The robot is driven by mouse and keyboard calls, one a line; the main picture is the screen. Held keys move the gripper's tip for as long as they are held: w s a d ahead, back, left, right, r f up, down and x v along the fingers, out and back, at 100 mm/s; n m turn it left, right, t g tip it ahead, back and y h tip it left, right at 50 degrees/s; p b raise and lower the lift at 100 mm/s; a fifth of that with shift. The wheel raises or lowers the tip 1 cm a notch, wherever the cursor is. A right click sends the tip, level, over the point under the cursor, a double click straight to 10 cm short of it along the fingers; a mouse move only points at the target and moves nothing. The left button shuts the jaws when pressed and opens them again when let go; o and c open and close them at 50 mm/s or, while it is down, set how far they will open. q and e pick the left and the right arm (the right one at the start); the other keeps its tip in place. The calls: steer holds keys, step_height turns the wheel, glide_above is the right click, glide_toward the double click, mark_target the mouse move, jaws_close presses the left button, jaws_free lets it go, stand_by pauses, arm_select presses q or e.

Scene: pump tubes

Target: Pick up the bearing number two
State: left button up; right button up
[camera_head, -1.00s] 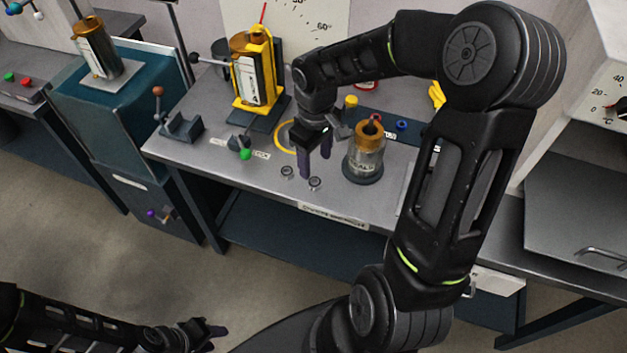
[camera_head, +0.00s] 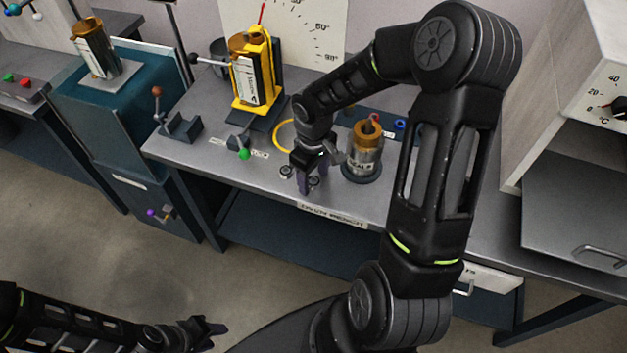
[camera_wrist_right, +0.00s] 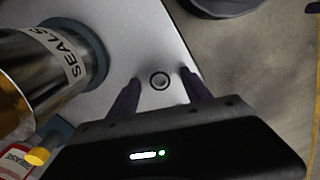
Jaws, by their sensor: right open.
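Two small ring-shaped bearings lie near the front edge of the grey bench. One bearing (camera_head: 286,171) is just left of my right gripper (camera_head: 311,181); the other bearing (camera_head: 314,182) is partly hidden at its fingers. No number is readable on either. In the right wrist view a single dark ring bearing (camera_wrist_right: 159,81) lies flat on the bench between the spread fingertips (camera_wrist_right: 159,79). The right gripper is open, pointing down, with nothing held. My left gripper (camera_head: 213,330) is low at the bottom left, away from the bench; its jaw state is unclear.
A metal cylinder labelled SEALS (camera_head: 364,155) stands close right of my right gripper. A yellow pump-like fixture (camera_head: 253,75) stands behind, and a dark cradle (camera_head: 181,127) sits at left. A yellow ring (camera_head: 279,138) lies behind the gripper. The bench front edge is close.

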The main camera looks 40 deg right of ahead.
steer(key=shift+c, duration=0.4)
jaws_close()
stand_by(0.6)
